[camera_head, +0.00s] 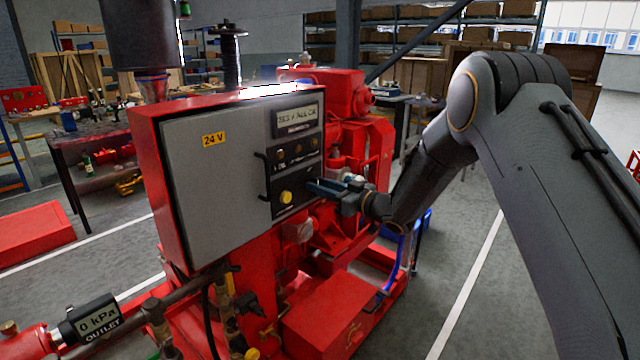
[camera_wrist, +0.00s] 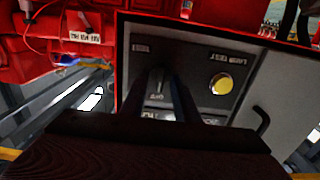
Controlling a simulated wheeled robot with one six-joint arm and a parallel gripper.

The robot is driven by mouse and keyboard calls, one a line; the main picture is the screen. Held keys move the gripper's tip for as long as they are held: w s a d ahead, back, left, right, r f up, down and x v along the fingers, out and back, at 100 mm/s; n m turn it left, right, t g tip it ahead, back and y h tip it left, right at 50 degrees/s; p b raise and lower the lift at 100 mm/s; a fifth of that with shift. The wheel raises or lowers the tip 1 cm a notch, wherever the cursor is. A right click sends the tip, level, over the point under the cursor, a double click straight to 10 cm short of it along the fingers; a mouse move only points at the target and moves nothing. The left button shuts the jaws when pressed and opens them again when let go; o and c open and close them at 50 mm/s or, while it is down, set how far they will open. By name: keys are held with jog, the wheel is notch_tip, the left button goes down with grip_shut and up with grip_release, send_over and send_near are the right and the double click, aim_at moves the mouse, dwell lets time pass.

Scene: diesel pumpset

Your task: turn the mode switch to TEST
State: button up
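The grey control box door (camera_head: 210,185) carries a black switch panel (camera_head: 297,165) on its right side. In the wrist view, the dark mode switch (camera_wrist: 158,80) shows between my fingertips, with small labels around it too blurred to read surely. A yellow button (camera_wrist: 222,84) marked LAMP TEST sits beside it; it also shows in the head view (camera_head: 286,197). My gripper (camera_head: 322,188) is at the panel's lower right. Its two dark fingers (camera_wrist: 163,82) stand apart around the switch, with a gap visible between them. Whether they touch the switch is unclear. In the head view the gripper hides the switch.
A black door handle (camera_wrist: 262,118) projects near the button. A display (camera_head: 297,118) tops the panel. The red engine (camera_head: 350,150) stands close behind the gripper. The floor at right is clear.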

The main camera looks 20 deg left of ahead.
jog(key=shift+a, duration=0.15)
grip_shut()
jog(key=shift+w+m, duration=0.1)
jog(key=shift+m, duration=0.3)
jog(key=m+b, duration=0.1)
jog(key=m, duration=0.7)
jog(key=m+b, duration=0.1)
jog(key=m, duration=0.8)
jog(key=shift+w+f, duration=0.2)
jog(key=shift+m, duration=0.3)
